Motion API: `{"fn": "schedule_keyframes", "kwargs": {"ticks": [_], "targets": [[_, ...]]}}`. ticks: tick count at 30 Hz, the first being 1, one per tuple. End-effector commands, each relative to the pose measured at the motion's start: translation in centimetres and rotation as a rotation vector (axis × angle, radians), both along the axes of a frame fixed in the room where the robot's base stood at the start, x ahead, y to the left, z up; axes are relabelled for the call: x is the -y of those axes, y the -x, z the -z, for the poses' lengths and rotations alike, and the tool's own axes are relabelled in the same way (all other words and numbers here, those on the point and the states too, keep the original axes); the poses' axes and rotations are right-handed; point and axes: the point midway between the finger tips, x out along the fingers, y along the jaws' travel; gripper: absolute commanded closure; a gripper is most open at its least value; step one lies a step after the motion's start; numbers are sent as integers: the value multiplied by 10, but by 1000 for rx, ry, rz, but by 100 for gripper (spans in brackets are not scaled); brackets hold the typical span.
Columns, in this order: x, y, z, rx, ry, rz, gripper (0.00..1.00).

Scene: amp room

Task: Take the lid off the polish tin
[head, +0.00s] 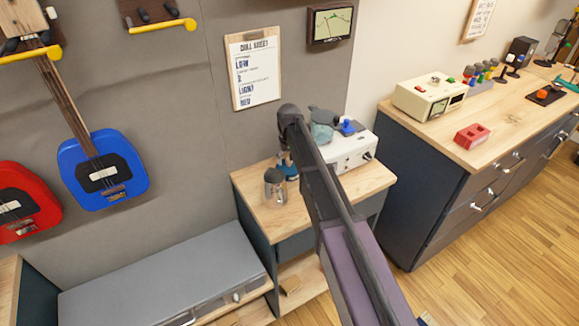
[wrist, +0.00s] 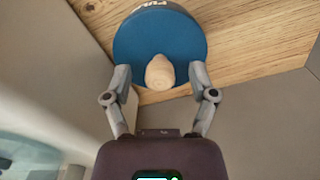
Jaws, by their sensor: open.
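The polish tin shows in the wrist view as a round blue lid (wrist: 135,40) with a pale wooden knob (wrist: 160,72) and part of a white label at the top edge. My gripper (wrist: 159,76) is open, with one finger on each side of the knob. In the head view only a bit of blue (head: 290,166) shows beside my arm, on the small wooden-topped cabinet (head: 245,185).
A white device (head: 350,152) with a blue knob stands at the right of the cabinet top. A clipboard (head: 254,72) hangs on the wall behind.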

Motion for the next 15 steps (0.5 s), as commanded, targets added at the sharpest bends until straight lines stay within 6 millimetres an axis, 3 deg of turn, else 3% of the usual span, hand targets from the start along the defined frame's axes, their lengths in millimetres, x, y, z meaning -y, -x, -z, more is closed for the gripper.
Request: {"fn": "schedule_keyframes", "kwargs": {"ticks": [2, 9, 15], "targets": [[0, 0, 0, 0, 0, 0, 26], [0, 0, 0, 0, 0, 1, 97], [1, 0, 0, 0, 0, 1, 100]]}}
